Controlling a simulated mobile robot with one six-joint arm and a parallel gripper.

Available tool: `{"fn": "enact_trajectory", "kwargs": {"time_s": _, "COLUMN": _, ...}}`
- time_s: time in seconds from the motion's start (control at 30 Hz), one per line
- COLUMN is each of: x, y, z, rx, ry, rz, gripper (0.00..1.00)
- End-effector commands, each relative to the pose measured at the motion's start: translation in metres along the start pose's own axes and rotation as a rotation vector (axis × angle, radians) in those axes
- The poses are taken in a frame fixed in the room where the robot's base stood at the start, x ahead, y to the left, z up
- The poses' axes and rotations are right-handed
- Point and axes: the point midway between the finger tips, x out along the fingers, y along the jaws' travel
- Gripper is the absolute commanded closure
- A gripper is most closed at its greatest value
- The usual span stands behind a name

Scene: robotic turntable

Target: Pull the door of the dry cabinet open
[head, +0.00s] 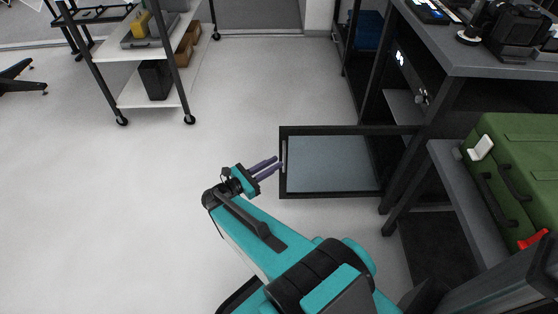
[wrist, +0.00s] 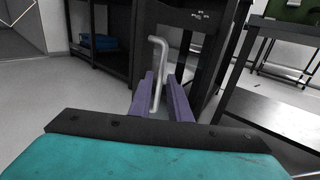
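The dry cabinet door (head: 335,194), a dark frame around a grey pane, stands swung out from the dark cabinet (head: 424,98) at the right in the head view. Its pale upright handle (head: 284,152) is on the door's left end, farthest from the cabinet. My gripper (head: 279,163) is at this handle. In the wrist view the bent metal handle (wrist: 158,72) stands between my two purple fingers, with a narrow gap visible beside it. The fingers look slightly open around it; firm contact is not visible.
A green case (head: 515,170) sits on a low dark table at the right. Camera gear (head: 515,30) stands on the grey desktop above. A wheeled shelf cart (head: 150,50) is at the upper left. The floor left of the door is clear.

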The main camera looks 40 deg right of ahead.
Motion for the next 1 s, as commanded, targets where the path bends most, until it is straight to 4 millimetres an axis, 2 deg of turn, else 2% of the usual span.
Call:
{"fn": "enact_trajectory", "kwargs": {"time_s": 0.7, "x": -0.079, "y": 0.000, "z": 0.000, "rx": 0.000, "ry": 0.001, "rz": -0.002, "gripper": 0.83}}
{"fn": "enact_trajectory", "kwargs": {"time_s": 1.0, "x": -0.093, "y": -0.002, "z": 0.000, "rx": 0.000, "ry": 0.001, "rz": -0.005, "gripper": 0.83}}
